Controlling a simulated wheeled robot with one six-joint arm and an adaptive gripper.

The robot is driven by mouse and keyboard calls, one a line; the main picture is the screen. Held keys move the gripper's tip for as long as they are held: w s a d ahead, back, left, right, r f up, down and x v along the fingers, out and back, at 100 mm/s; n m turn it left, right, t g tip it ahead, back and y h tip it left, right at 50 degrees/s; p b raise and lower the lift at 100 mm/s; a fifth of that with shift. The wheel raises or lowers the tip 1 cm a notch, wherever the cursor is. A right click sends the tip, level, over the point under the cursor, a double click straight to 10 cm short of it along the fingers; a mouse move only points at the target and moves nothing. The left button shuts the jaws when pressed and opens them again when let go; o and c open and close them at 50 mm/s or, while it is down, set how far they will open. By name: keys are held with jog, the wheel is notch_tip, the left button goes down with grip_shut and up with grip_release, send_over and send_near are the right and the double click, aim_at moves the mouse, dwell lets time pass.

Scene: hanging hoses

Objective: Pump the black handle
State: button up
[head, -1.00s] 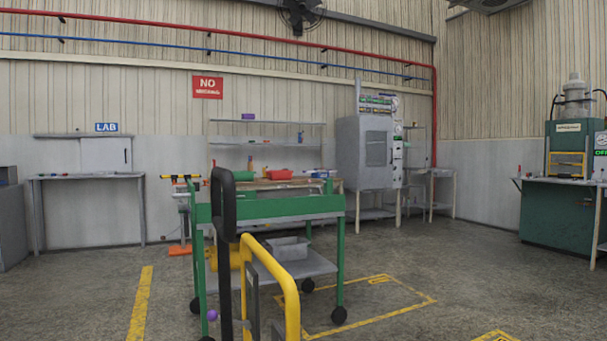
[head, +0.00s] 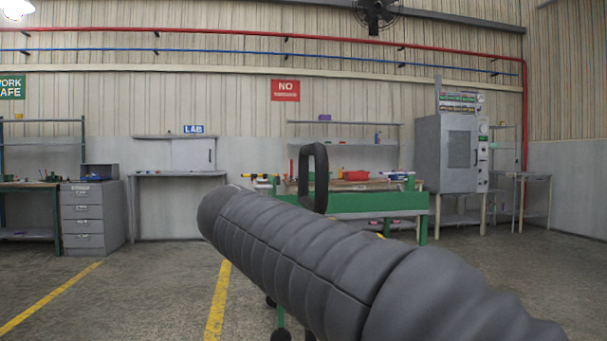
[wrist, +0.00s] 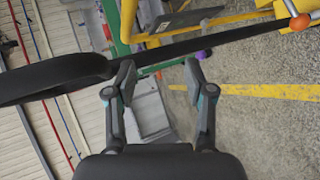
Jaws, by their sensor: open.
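The black handle (head: 321,178) is an upright loop in the head view, in front of the green cart; its lower part is hidden behind my grey ribbed arm. In the wrist view the black handle (wrist: 50,80) lies sideways, its loop at the left and its long bar running right. My gripper (wrist: 159,75) is open with nothing between its fingers. Its left fingertip overlaps the bar close to the loop; I cannot tell whether they touch. In the head view my gripper is not visible.
The green cart (head: 380,203) stands behind the handle. In the wrist view a yellow frame (wrist: 225,20) with an orange knob (wrist: 300,22) and a purple ball (wrist: 204,54) lies beyond the bar. A grey drawer cabinet (head: 90,215) stands left. The floor at left is clear.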

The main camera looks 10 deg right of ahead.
jog(key=w+a+r+t+h, duration=0.2)
jog(key=w+a+r+h, duration=0.1)
jog(key=r, duration=0.5)
jog(key=t+h+b, duration=0.1)
jog(key=h+b, duration=0.1)
jog(key=h, duration=0.1)
send_near(306, 151)
jog(key=shift+n, duration=0.3)
jog(key=p+x, duration=0.2)
jog(key=x, duration=0.9)
jog(key=shift+w+d, duration=0.1)
jog(key=shift+d, duration=0.15)
grip_shut()
